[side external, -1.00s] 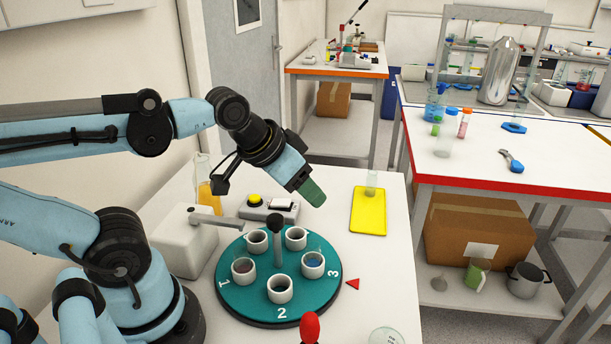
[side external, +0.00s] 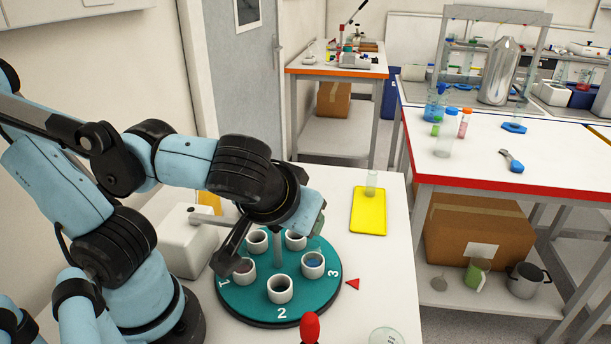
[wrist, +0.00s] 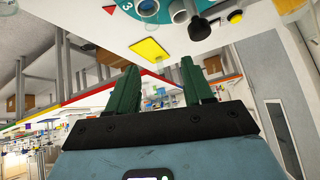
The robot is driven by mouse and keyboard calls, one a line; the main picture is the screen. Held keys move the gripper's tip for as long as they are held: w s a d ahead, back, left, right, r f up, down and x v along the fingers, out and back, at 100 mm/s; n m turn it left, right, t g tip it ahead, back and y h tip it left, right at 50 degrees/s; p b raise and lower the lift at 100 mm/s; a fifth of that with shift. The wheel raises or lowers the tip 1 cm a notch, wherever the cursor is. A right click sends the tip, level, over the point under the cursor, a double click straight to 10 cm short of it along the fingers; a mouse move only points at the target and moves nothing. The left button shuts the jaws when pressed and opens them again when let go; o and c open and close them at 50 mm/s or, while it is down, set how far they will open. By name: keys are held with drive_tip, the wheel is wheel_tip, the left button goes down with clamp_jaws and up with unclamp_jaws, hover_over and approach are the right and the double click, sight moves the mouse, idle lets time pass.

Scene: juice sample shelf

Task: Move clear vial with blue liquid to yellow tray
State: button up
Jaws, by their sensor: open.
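A clear vial with blue liquid (side external: 314,261) sits in the white cup beside the number 3 on the teal turntable (side external: 241,288). Its blue also shows at the top of the wrist view (wrist: 148,6). The yellow tray (side external: 368,222) lies flat to the right of the turntable; the wrist view shows it too (wrist: 150,50). My gripper (side external: 314,216) is above the turntable's back right side, apart from the vial. Its green fingers (wrist: 160,78) are spread and empty in the wrist view.
A clear, colourless-looking vial (side external: 371,184) stands at the tray's far end. Other white cups (side external: 280,289) surround the turntable's central post (side external: 277,247). A red knob (side external: 309,327) is in front. The tray's near part is bare.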

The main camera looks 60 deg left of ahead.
drive_tip(key=d+r+n+t, duration=0.1)
approach(311, 251)
drive_tip(key=shift+f, duration=0.5)
drive_tip(key=shift+n+y, duration=0.4)
drive_tip(key=shift+w+x, duration=0.25)
drive_tip(key=shift+x, duration=4.35)
drive_tip(key=shift+d+r, duration=0.1)
drive_tip(key=shift+r, duration=0.05)
clamp_jaws()
